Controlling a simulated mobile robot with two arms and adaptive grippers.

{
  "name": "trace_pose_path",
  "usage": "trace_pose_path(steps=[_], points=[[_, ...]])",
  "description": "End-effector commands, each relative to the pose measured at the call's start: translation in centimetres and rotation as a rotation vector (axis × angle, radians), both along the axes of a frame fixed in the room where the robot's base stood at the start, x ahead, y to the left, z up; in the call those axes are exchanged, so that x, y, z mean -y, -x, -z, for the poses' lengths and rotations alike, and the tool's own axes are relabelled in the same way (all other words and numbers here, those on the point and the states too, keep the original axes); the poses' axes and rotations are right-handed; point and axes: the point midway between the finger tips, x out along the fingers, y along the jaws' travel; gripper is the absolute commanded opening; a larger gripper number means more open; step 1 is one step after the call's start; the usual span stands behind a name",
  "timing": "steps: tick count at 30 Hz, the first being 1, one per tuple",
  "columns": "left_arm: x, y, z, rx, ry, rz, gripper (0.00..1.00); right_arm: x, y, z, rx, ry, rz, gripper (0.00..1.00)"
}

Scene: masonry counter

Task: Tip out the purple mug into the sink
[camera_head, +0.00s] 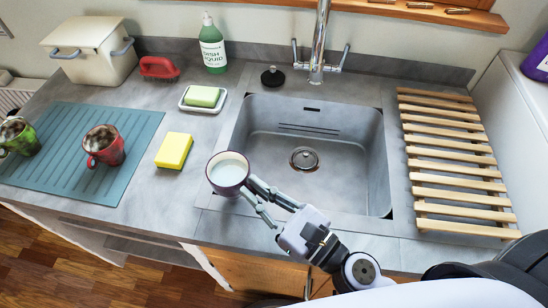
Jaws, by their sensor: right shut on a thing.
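The purple mug (228,172) shows near the middle of the camera_head view, at the front left corner of the sink. It looks upright, with a pale liquid or whitish inside at its top. My right gripper (252,190) is shut on the mug from its right side. The grey sink (345,165) lies to the right of the mug, with a round drain (303,159) in its floor. The basin looks empty. I cannot tell how high the mug is above the counter. My left gripper is not in view.
A yellow sponge (174,151) and a soap dish with green soap (202,97) lie left of the sink. A red mug (104,146) and a green mug (20,138) stand on a teal mat (75,190). A chrome tap (319,50) rises behind the basin. A wooden rack (450,165) lies right.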

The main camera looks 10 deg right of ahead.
Motion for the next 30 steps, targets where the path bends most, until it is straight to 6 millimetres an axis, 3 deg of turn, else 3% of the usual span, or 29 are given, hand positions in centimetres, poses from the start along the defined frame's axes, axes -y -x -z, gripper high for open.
trace_pose_path(steps=[11,30], points=[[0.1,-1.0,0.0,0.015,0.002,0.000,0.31,0.3,-0.3,0.0,-0.020,-0.032,0.004,0.00],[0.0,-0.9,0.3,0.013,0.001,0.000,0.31,2.6,-1.9,1.2,-0.189,-0.268,0.002,0.00]])
